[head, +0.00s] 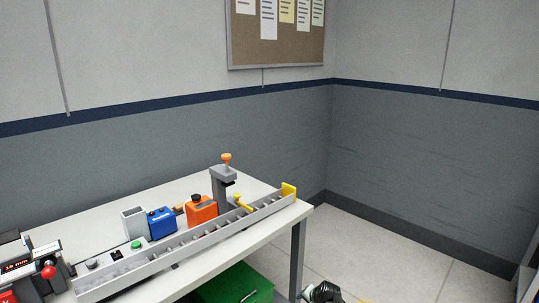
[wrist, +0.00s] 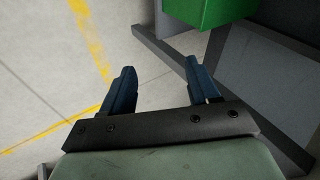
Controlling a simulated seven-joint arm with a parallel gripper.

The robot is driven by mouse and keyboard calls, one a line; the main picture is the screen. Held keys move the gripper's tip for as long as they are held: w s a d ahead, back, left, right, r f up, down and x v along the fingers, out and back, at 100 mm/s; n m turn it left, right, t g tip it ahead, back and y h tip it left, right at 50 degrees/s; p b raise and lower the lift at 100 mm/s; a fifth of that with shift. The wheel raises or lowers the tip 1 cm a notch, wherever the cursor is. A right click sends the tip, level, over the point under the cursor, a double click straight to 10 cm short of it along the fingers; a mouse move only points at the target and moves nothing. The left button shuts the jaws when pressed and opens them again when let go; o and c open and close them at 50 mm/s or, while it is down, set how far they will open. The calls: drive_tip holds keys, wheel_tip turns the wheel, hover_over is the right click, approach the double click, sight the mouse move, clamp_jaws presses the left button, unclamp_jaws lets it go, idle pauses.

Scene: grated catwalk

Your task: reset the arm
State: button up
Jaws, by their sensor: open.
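My gripper (wrist: 160,70) shows in the wrist view with its two dark blue fingers spread wide apart. Nothing is between the fingers; bare pale floor shows past them. It is low, off the table, with a green bin (wrist: 205,12) beyond the right finger. In the head view, only a small dark and pale piece at the bottom edge shows, which looks like part of my arm; the fingers cannot be made out there.
A white table (head: 262,240) carries a long grey roller track (head: 190,247), a blue box (head: 161,223), an orange box (head: 201,211), a grey post with an orange knob (head: 222,187) and a red-knobbed device (head: 48,271). The green bin (head: 235,284) is under the table.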

drive_tip(key=s+f+n+g, duration=0.1)
drive_tip(key=s+f+g, duration=0.1)
drive_tip(key=s+f, duration=0.45)
drive_tip(key=s+f+n+g+h, duration=0.1)
drive_tip(key=s+f+g, duration=0.15)
drive_tip(key=s, duration=0.75)
drive_tip(key=s+f+n+g, duration=0.2)
drive_tip(key=s+f, duration=0.3)
drive_tip(key=s, duration=0.4)
drive_tip(key=s+d+f+n+g+h, duration=0.1)
drive_tip(key=s+n+g, duration=0.1)
drive_tip(key=s, duration=1.2)
drive_tip(key=s+d+f+n+g+h, duration=0.1)
drive_tip(key=s+g, duration=0.3)
drive_tip(key=s, duration=1)
drive_tip(key=shift+s+d+f+n, duration=0.2)
drive_tip(key=shift+f+n, duration=0.2)
drive_tip(key=shift+f, duration=0.15)
